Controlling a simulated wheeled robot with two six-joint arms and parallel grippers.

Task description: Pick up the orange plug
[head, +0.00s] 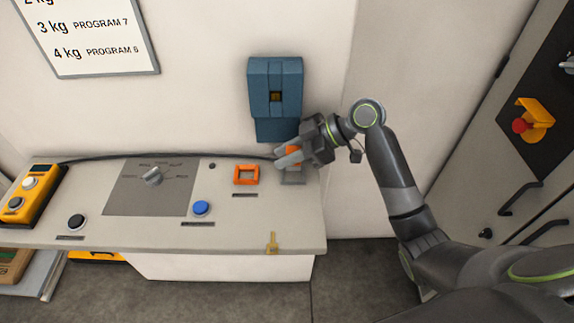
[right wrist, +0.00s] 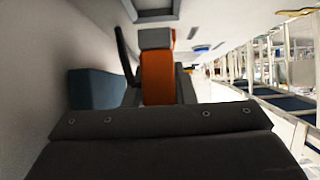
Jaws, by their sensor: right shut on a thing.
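The orange plug (head: 292,151) is between the fingers of my right gripper (head: 287,157), at the right end of the console. Only a small orange part of it shows in the head view. In the right wrist view the orange plug (right wrist: 157,76) stands out past the dark gripper body, with a grey end. My right gripper is shut on it. A black cable (head: 170,156) runs along the back of the console to the plug. A grey plate (head: 292,179) lies just below the gripper; I cannot tell whether the plug touches it. My left gripper is not in view.
The console (head: 300,222) carries an orange square frame (head: 246,174), a blue button (head: 201,208), a black button (head: 76,221) and a rotary knob (head: 152,176). A blue wall box (head: 275,90) is just above the gripper. A yellow key-like piece (head: 272,243) is at the front edge.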

